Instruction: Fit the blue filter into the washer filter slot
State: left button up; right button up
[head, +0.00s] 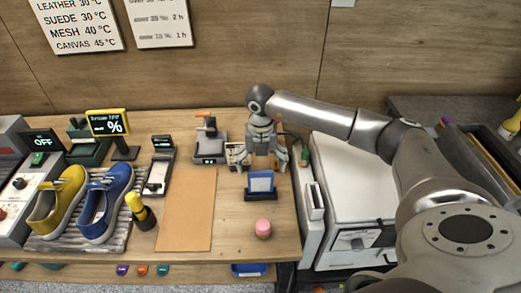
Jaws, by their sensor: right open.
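The blue filter (261,183) is a small square panel with a pale frame. It stands upright in a dark holder (261,197) on the wooden table. My right gripper (264,165) points down just behind and above the filter, with its fingers spread to either side. Nothing shows between the fingers, and I cannot tell whether they touch the filter. A white machine (350,170) that looks like the washer stands right of the table, partly covered by my right arm. I cannot make out its filter slot clearly. My left gripper is not in view.
A blue shoe (105,205) and a yellow shoe (58,202) sit on a ribbed tray at the left. The table's front right is mostly clear.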

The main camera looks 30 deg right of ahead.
jog(key=shift+f+p, duration=0.45)
jog(key=shift+f, duration=1.85)
jog(key=c, duration=1)
jog(key=shift+w+r+p, duration=0.25)
jog(key=shift+r+p, duration=0.3)
jog(key=shift+r, duration=0.3)
jog(key=shift+c, duration=0.2)
jog(key=shift+s+r+p, duration=0.3)
jog(key=shift+s+r, duration=0.05)
jog(key=shift+r, duration=0.3)
jog(key=shift+w+r+p, duration=0.2)
jog(key=shift+r+p, duration=0.1)
jog(key=shift+p, duration=0.05)
jog(key=shift+s+r, duration=0.15)
jog(key=shift+r, duration=0.35)
jog(key=shift+f, duration=0.1)
